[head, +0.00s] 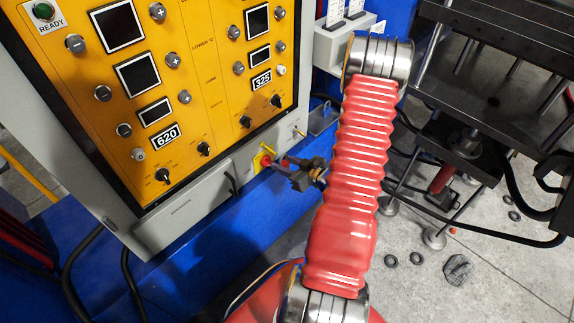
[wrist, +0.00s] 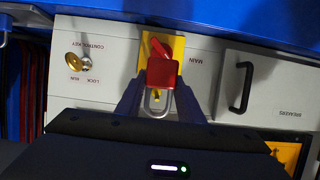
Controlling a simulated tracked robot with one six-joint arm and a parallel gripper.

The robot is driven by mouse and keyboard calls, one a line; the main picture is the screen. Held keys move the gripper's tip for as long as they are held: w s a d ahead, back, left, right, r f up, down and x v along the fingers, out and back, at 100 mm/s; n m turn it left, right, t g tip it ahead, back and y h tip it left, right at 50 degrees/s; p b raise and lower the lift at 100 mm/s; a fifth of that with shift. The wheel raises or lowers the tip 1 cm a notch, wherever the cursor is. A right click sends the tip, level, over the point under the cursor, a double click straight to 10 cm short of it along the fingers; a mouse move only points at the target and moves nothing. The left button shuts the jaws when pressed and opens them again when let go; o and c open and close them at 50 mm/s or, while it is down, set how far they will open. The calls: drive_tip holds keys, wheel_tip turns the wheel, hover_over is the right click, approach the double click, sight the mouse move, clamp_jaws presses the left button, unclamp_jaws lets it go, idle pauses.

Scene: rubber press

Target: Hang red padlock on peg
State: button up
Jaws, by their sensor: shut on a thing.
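A red padlock (wrist: 162,72) with a silver shackle shows in the middle of the wrist view. My gripper (wrist: 160,92) is shut on it, one dark finger on each side, with the shackle towards the wrist. The padlock is in front of a yellow switch plate (wrist: 176,44) marked MAIN; whether it touches the plate I cannot tell. In the head view my gripper (head: 284,165) is small and dark beside the cabinet's lower panel, and the padlock is hard to make out. I cannot identify the peg with certainty in either view.
The yellow control panel (head: 205,80) is at left, above the grey lower panel. A key switch (wrist: 76,62) and a black breaker handle (wrist: 241,87) flank the plate. A grey tag rack (head: 330,47) is at top centre. Press machinery (head: 490,60) stands at right.

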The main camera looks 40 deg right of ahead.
drive_tip(key=shift+r+x, duration=0.15)
drive_tip(key=shift+x, duration=1.05)
drive_tip(key=shift+r+x, duration=0.1)
drive_tip(key=shift+x, duration=1.1)
drive_tip(key=shift+w, duration=0.2)
drive_tip(key=o, duration=1.2)
drive_tip(key=v, duration=1.3)
drive_tip(key=shift+s+r, duration=0.15)
drive_tip(key=shift+s, duration=0.2)
